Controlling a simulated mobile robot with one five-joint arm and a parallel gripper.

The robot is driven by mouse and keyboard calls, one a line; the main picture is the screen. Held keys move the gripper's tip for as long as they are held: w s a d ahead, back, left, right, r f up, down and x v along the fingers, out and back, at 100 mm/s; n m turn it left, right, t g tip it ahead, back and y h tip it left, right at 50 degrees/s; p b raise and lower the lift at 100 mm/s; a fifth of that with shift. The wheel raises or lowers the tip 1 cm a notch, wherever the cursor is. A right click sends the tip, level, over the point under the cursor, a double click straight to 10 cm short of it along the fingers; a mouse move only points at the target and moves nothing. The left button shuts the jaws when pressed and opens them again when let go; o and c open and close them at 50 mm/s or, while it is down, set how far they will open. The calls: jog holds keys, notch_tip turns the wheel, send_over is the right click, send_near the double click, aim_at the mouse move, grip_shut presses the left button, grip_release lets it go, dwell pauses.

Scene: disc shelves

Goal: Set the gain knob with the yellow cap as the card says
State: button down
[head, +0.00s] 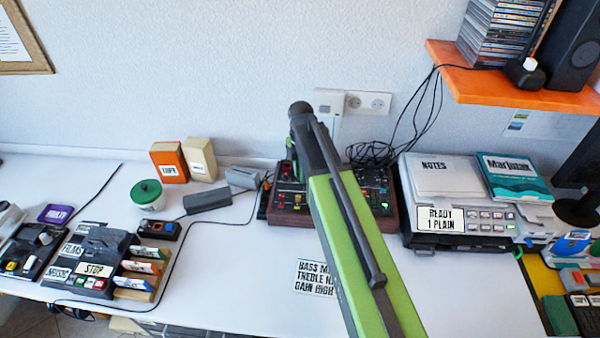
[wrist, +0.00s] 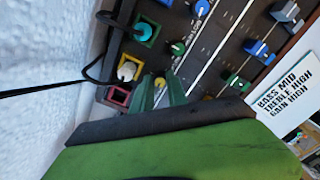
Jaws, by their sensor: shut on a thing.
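The mixer (head: 288,219) is a dark panel with a reddish-brown edge at the back of the desk, partly hidden by my arm in the head view. In the wrist view the knob with the yellow cap (wrist: 160,82) sits between the green fingers of my gripper (wrist: 160,90), which is shut on it. The knob's pointer cannot be made out. The card (wrist: 285,101) reads BASS MID, TREBLE HIGH, GAIN HIGH. In the head view the card (head: 313,278) lies on the desk, its right side hidden by my arm.
Other knobs stand close by, including a teal-capped one (wrist: 144,31) and a white-capped one (wrist: 127,71). Blue sliders (wrist: 257,48) lie further right. A printer-like machine (head: 455,222) stands right of the mixer. Black cables (head: 372,153) are heaped behind it.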

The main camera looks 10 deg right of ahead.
jog(key=m, duration=0.5)
jog(key=shift+w+a, duration=0.1)
jog(key=shift+w, duration=0.05)
jog(key=m, duration=0.4)
jog(key=shift+m, duration=0.4)
jog(key=m, duration=1.4)
jog(key=shift+m, duration=0.3)
jog(key=m, duration=0.9)
jog(key=shift+m, duration=2.3)
